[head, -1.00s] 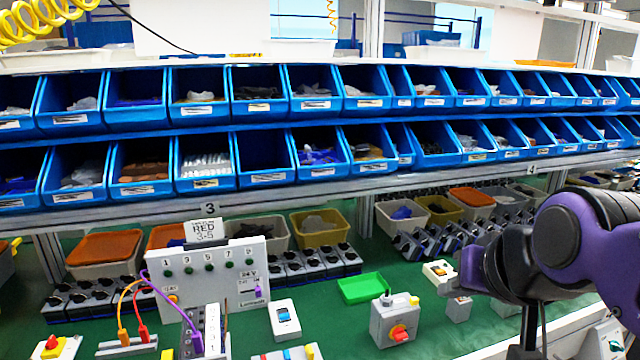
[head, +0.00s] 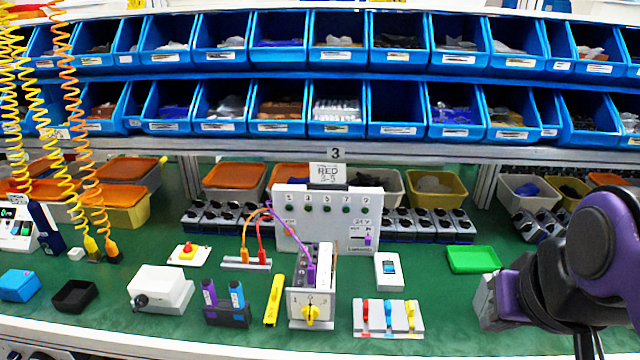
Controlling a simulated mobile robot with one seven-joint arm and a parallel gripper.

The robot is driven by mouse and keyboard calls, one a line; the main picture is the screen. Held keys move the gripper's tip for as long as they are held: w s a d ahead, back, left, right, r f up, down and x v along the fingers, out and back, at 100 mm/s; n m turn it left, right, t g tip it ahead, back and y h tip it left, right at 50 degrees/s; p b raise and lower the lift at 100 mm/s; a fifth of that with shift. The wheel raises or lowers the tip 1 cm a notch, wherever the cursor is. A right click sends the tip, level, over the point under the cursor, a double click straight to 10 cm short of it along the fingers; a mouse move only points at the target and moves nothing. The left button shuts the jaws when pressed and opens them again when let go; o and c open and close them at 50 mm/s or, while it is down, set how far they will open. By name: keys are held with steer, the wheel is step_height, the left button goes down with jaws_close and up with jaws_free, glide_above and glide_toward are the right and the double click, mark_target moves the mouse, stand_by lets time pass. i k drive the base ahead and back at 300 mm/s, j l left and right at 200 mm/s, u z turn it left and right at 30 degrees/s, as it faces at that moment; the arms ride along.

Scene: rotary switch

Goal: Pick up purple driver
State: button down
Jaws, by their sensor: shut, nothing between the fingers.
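A purple driver (head: 208,292) stands upright in a small black holder (head: 228,319) on the green bench top, left of centre in the head view. A blue driver (head: 236,296) stands beside it in the same holder. The lower parts of both are hidden in the holder. My gripper (head: 484,302) is at the right, well apart from the drivers. It is shut and empty, with its grey end pointing left.
A panel with colored switches (head: 388,318) lies nearer the gripper. A white box (head: 160,289) is left of the holder. Blue bins (head: 396,117) line the back.

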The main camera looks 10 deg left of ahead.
mark_target(207, 284)
steer(key=j+u, duration=0.1)
steer(key=u, duration=1.5)
steer(key=i+j+z, duration=0.15)
steer(key=j, duration=0.2)
steer(key=i+j+z, duration=0.2)
steer(key=j, duration=0.2)
